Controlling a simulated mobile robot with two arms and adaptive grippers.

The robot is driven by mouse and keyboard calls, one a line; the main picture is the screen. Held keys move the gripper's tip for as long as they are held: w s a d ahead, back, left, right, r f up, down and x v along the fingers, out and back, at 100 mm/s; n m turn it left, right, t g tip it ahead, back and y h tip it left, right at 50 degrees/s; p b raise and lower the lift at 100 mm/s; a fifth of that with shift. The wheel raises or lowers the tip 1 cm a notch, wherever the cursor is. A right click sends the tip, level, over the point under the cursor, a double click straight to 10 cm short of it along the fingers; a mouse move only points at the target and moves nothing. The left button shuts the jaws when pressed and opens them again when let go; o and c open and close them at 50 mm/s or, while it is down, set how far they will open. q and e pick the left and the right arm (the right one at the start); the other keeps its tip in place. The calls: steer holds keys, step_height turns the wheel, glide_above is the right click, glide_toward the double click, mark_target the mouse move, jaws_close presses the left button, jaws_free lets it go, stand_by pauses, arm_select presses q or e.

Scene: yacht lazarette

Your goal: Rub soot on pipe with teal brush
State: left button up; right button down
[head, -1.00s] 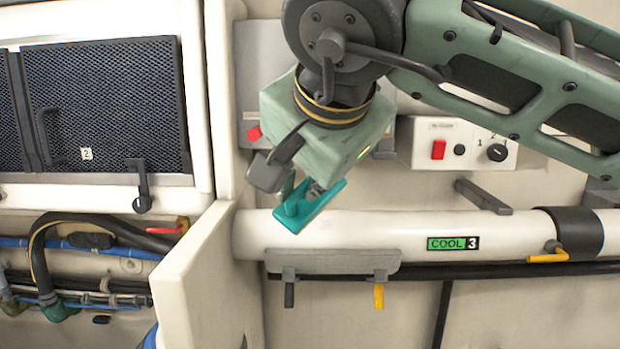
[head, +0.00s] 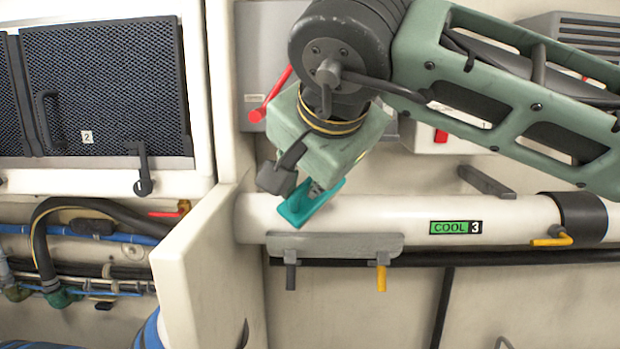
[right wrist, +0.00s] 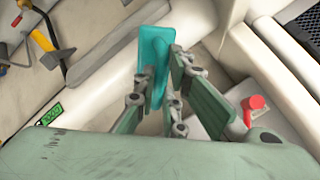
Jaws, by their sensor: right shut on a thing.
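The teal brush (head: 311,203) is held in my right gripper (head: 314,188), whose fingers are shut on it. It also shows in the right wrist view (right wrist: 150,50), between the fingers (right wrist: 155,85). The white pipe (head: 375,214) runs across the head view and bears a green "COOL 3" label. The brush overlaps the left part of the pipe in the head view; I cannot tell whether it touches. I can make out no soot on the visible pipe; the stretch behind the brush is hidden. My left gripper is not in view.
A white partition (head: 205,270) stands left of the pipe's end. A grey bracket (head: 335,246) with a black and a yellow lever sits under the pipe. A yellow valve handle (head: 553,240) and a grey bar (head: 486,182) are to the right. A red lever (head: 271,95) is beside my arm.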

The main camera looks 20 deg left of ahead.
mark_target(338, 187)
steer(key=shift+x, duration=0.9)
steer(key=shift+d+f, duration=0.1)
steer(key=shift+d, duration=0.1)
steer(key=shift+w+d+b, duration=0.15)
steer(key=shift+d+b, duration=0.15)
steer(key=shift+d, duration=0.2)
steer(key=shift+w+d+b, duration=0.15)
steer(key=shift+d+b, duration=0.15)
steer(key=shift+d, duration=0.2)
steer(key=shift+w+d, duration=0.2)
steer(key=shift+d, duration=0.7)
steer(key=shift+a, duration=0.1)
steer(key=shift+s+a+f+p, duration=0.15)
steer(key=shift+s+a, duration=0.1)
steer(key=shift+a, duration=0.7)
steer(key=shift+s+a+p, duration=0.15)
steer(key=shift+s+a, duration=0.15)
steer(key=shift+a, duration=0.65)
